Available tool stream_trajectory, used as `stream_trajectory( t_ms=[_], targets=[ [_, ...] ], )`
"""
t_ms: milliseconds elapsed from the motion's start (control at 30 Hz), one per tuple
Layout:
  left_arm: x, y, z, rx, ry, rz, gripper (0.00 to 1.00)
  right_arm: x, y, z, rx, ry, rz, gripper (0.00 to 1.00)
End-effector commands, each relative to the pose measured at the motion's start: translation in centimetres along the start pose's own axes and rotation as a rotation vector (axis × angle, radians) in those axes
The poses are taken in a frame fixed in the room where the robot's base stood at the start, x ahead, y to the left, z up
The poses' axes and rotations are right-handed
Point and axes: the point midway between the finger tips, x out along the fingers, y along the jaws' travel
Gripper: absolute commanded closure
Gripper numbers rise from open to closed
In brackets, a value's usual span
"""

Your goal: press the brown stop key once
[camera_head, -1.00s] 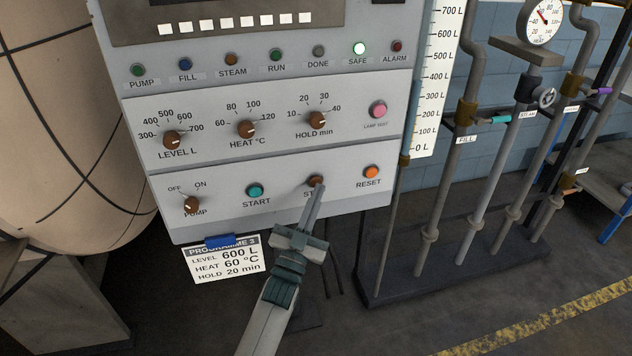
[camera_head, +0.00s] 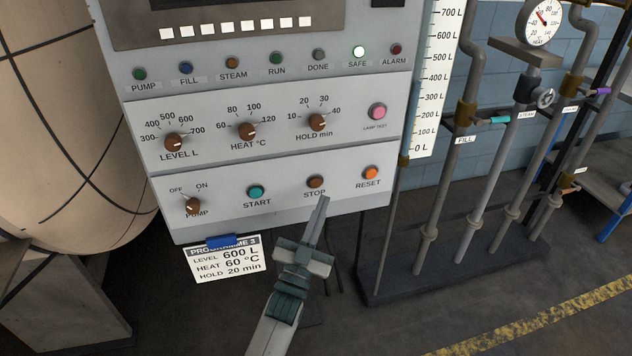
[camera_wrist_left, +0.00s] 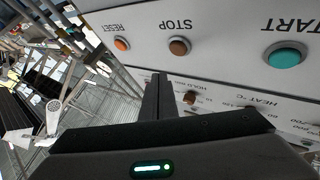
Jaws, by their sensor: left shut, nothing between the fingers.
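The brown stop key (camera_head: 316,182) sits on the lower panel between the green start key (camera_head: 256,192) and the orange reset key (camera_head: 371,172). My left gripper (camera_head: 324,200) is shut and empty. In the left wrist view the stop key (camera_wrist_left: 179,47) appears upside down, beyond the shut fingertips (camera_wrist_left: 158,78), with a visible gap in the picture. My right gripper is not in view.
The control panel (camera_head: 290,215) carries a pump switch (camera_head: 193,206), several dials and a row of lamps; the SAFE lamp (camera_head: 359,51) is lit. A programme card (camera_head: 224,262) hangs below. Pipes with valves (camera_head: 478,190) stand at the right, a large tan vessel (camera_head: 65,110) at the left.

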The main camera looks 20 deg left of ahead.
Motion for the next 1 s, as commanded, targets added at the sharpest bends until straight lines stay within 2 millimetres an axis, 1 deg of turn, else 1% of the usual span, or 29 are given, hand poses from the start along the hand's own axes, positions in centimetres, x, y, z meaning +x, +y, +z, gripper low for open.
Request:
stream_trajectory(
  t_ms=[100, 267, 1000],
  targets=[
    [-0.61, 0.48, -0.63, -0.001, 0.001, -0.001, 1.0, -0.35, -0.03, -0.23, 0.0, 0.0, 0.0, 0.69],
    [-1.03, 0.77, -0.88, 0.0, 0.002, -0.001, 1.0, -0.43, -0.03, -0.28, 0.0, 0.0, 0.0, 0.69],
    [-1.08, 0.77, -0.78, 0.0, 0.0, 0.0, 1.0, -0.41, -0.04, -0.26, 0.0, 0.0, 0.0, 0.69]
  ],
)
